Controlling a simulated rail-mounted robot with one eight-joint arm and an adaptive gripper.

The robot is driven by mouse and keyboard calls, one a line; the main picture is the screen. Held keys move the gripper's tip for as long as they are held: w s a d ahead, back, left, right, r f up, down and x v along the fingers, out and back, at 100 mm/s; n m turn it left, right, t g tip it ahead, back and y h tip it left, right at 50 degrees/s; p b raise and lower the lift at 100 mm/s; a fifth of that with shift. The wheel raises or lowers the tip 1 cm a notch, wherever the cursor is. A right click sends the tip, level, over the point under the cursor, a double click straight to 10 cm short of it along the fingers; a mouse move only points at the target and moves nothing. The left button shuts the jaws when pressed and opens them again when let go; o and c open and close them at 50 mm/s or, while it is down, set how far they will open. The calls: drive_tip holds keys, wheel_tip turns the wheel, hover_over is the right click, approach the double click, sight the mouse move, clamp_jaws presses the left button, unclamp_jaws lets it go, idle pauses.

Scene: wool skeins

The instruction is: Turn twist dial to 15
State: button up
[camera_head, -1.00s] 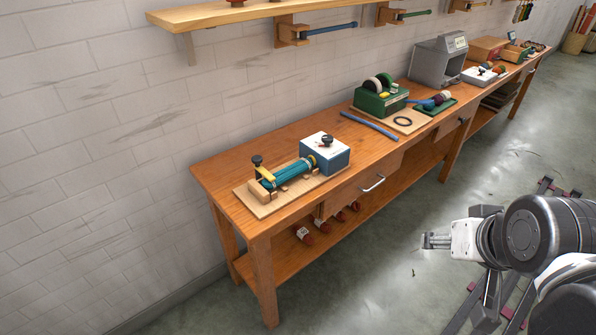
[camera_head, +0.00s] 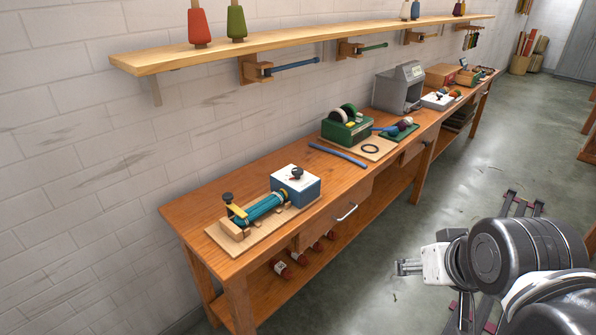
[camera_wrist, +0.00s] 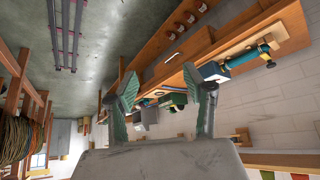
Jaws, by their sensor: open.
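A blue box with a white top (camera_head: 297,186) stands on the near end of the workbench, with a black knob (camera_head: 297,173) on its top. I cannot read any marks around this knob. A teal skein (camera_head: 262,208) lies in a holder on the same wooden board, joined to the box's left side. A second black knob (camera_head: 228,198) stands at the holder's left end. My gripper (camera_head: 404,267) is out over the floor, to the right of the bench and apart from everything. In the wrist view my gripper (camera_wrist: 166,92) is open and empty, and the teal skein (camera_wrist: 243,59) shows upside down beyond it.
The long workbench (camera_head: 190,213) runs along the wall under a wooden shelf (camera_head: 290,39) with pegs and cones. Further along are a blue rod (camera_head: 338,155), a green machine (camera_head: 346,130) and a grey housing (camera_head: 398,88).

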drive_tip(key=shift+o, duration=0.7)
drive_tip(key=w+a+r+n+g+p, duration=0.1)
drive_tip(key=w+a+r, duration=0.3)
drive_tip(key=w, duration=0.5)
drive_tip(key=w+a+r+n+g+p, duration=0.15)
drive_tip(key=w+r, duration=0.35)
drive_tip(key=w, duration=0.5)
drive_tip(key=w+a+r+g+p, duration=0.1)
drive_tip(key=w+a+r+p, duration=0.15)
drive_tip(key=w+r, duration=0.45)
drive_tip(key=n+g+p, duration=0.3)
drive_tip(key=g, duration=0.1)
hover_over(298, 170)
wheel_tip(298, 170, down, 16)
drive_tip(key=r, duration=0.1)
drive_tip(key=shift+m, duration=0.25)
wheel_tip(298, 170, down, 14)
drive_tip(key=shift+p, duration=0.6)
